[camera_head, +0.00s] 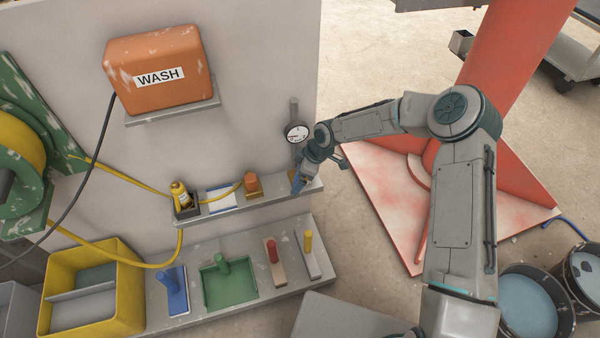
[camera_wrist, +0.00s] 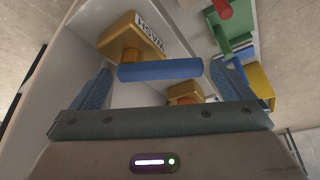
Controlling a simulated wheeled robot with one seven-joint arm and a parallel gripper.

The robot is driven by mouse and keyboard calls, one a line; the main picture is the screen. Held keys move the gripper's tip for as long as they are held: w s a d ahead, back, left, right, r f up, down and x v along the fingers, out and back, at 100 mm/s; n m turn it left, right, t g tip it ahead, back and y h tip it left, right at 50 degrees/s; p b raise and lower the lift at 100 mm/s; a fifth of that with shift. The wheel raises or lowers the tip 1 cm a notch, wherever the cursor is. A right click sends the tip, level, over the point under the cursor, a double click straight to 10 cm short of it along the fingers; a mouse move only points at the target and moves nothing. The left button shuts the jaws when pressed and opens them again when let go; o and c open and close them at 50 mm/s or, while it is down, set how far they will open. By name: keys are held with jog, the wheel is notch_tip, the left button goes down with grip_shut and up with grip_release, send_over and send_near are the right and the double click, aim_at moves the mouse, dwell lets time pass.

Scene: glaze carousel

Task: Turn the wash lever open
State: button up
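The wash lever is a blue bar (camera_wrist: 165,69) on an orange-yellow valve body (camera_wrist: 118,32) marked WASH in the wrist view. The bar lies crosswise between my gripper's (camera_wrist: 163,78) two blue-grey fingers, which are spread wide. In the head view my gripper (camera_head: 298,184) is at the right end of the upper wall shelf, below a gauge. There it mostly hides the valve and lever.
An orange WASH tank (camera_head: 157,70) hangs on the wall. The lower shelf (camera_head: 210,310) carries several coloured handled tools. A red column (camera_head: 510,60) stands on the right.

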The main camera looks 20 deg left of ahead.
jog(key=p+v, duration=0.3)
jog(key=v, duration=1)
jog(key=shift+d+r, duration=0.2)
jog(key=shift+r, duration=0.15)
